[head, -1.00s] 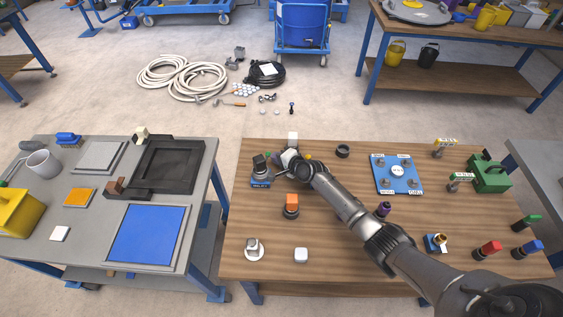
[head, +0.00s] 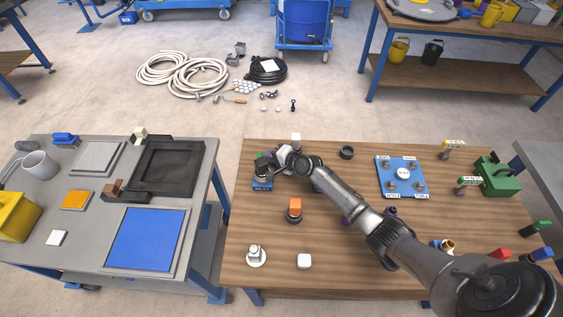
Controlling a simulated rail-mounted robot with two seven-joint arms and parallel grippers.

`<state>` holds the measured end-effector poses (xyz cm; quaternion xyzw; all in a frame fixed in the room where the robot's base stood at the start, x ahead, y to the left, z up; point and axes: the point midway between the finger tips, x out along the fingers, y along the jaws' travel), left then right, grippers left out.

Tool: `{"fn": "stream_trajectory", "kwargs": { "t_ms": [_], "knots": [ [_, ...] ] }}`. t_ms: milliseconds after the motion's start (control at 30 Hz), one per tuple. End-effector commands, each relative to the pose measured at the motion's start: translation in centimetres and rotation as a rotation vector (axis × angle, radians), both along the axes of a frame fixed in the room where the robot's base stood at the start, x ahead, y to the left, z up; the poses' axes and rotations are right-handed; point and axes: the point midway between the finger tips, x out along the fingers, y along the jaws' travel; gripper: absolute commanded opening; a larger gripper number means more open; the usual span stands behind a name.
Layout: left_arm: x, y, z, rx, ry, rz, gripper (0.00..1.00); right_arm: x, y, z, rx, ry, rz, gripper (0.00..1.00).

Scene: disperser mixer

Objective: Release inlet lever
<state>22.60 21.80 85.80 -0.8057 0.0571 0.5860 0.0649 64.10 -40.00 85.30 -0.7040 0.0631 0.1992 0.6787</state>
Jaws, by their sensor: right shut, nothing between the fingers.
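A small dark fixture with a blue labelled base (head: 262,184) stands near the left edge of the wooden table; its label is too small to read. I cannot tell for sure that it carries the inlet lever. My right arm reaches across the table from the lower right, and my right gripper (head: 272,161) is at this fixture's upper right side. The gripper is shut and appears empty. The wrist and fingers hide part of the fixture, so I cannot tell whether they touch it. My left gripper is not in view.
A black ring (head: 347,152) and a blue plate (head: 391,187) lie farther right. The grey table (head: 85,255) is at left.

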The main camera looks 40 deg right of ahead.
Motion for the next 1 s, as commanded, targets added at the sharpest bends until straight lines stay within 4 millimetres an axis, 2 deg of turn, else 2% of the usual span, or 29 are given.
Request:
{"fn": "stream_trajectory", "kwargs": {
  "t_ms": [400, 1000],
  "knots": [
    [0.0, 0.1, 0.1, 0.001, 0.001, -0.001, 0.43, -0.1, 0.0, 0.1, 0.000, 0.000, -0.001, 0.00],
    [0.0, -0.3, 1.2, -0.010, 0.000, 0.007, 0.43, -1.5, 0.3, 0.0, -0.001, -0.001, -0.002, 0.00]
  ]
}}
